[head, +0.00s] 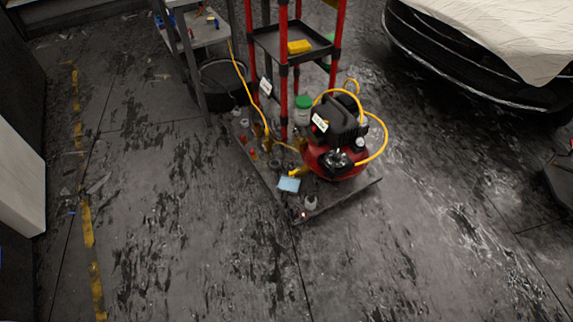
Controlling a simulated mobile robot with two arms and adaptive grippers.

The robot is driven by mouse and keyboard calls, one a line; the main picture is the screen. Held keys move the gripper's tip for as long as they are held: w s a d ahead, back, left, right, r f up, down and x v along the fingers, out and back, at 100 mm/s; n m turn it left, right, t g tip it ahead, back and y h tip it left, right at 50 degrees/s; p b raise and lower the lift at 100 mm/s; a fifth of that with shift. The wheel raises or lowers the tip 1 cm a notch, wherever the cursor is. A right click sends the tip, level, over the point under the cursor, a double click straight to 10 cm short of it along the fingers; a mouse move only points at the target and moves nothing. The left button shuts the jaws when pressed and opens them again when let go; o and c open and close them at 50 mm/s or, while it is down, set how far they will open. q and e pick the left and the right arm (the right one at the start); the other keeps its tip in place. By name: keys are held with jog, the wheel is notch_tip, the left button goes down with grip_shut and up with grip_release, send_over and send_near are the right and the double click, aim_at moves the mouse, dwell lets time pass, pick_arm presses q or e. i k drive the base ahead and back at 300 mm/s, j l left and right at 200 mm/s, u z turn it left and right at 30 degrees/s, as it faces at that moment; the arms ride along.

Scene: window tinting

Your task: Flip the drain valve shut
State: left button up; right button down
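A red and black air compressor (335,150) stands on a flat dark platform (360,190) on the floor, near the middle of the view. A yellow hose (384,140) loops around its right side and top. A drain valve cannot be made out on it at this size, so I cannot tell its position. The underside of the red tank is hidden from this high angle. Neither of my grippers is in view.
Small bottles and a light blue cloth-like piece (289,184) lie on the platform by the compressor. A red-posted shelf (283,75) stands behind it. A car's front (480,70) under a pale cover is at upper right. The floor in front is clear.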

aim_at(291, 174)
jog(key=i+j+z, duration=0.15)
jog(key=i+j, duration=0.2)
jog(key=i+j+z, duration=0.2)
jog(key=i+j, duration=0.2)
jog(key=i, duration=0.15)
jog(key=i+j+z, duration=0.15)
jog(key=i+j, duration=0.25)
jog(key=i+j+z, duration=0.2)
jog(key=i+j, duration=0.15)
jog(key=j, duration=0.2)
jog(key=i+j+z, duration=0.15)
jog(key=i+j, duration=0.2)
jog(key=j, duration=0.25)
